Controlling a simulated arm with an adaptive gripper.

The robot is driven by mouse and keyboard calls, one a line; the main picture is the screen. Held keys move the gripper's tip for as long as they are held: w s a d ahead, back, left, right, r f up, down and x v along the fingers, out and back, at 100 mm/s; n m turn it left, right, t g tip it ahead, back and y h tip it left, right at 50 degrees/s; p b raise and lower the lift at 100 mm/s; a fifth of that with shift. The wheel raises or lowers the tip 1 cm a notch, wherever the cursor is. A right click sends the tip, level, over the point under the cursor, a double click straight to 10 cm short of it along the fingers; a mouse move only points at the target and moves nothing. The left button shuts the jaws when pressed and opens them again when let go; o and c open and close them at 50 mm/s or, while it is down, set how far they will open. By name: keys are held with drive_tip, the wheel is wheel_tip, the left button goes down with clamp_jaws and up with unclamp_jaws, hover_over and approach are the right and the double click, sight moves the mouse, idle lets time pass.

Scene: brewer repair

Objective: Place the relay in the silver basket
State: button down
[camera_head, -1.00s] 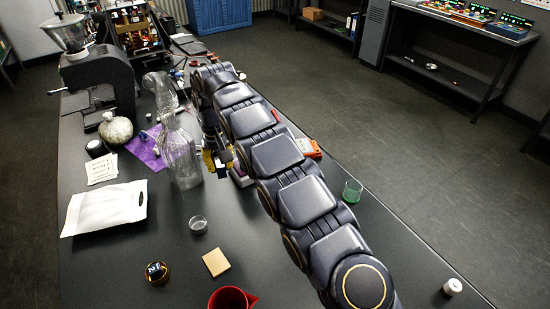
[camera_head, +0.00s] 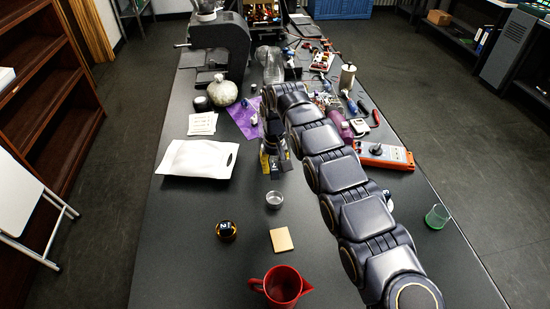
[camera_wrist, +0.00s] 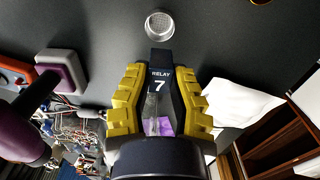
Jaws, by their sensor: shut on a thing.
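The relay (camera_wrist: 160,80) is a dark block lettered "RELAY 7", held between the yellow fingers of my gripper (camera_wrist: 160,95). In the head view my gripper (camera_head: 274,162) is above the table, just beyond the silver basket. The silver basket (camera_head: 274,199) is a small round metal cup standing upright on the black table. It also shows in the wrist view (camera_wrist: 159,25), just past the relay's far end and apart from it. In the head view the relay is hard to separate from the dark gripper.
A white pouch (camera_head: 197,159) lies left of the basket. A black-and-amber ball (camera_head: 226,231), a tan square (camera_head: 281,240) and a red jug (camera_head: 283,286) are nearer. An orange meter (camera_head: 385,156) and green-tinted cup (camera_head: 437,217) are right of my arm.

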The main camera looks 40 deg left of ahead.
hover_over(274, 202)
drive_tip(key=shift+d+f, duration=0.1)
drive_tip(key=shift+f, duration=4.1)
drive_tip(key=c, duration=1)
unclamp_jaws()
wheel_tip(274, 202, up, 7)
drive_tip(key=shift+r, duration=0.1)
drive_tip(key=shift+s, duration=0.1)
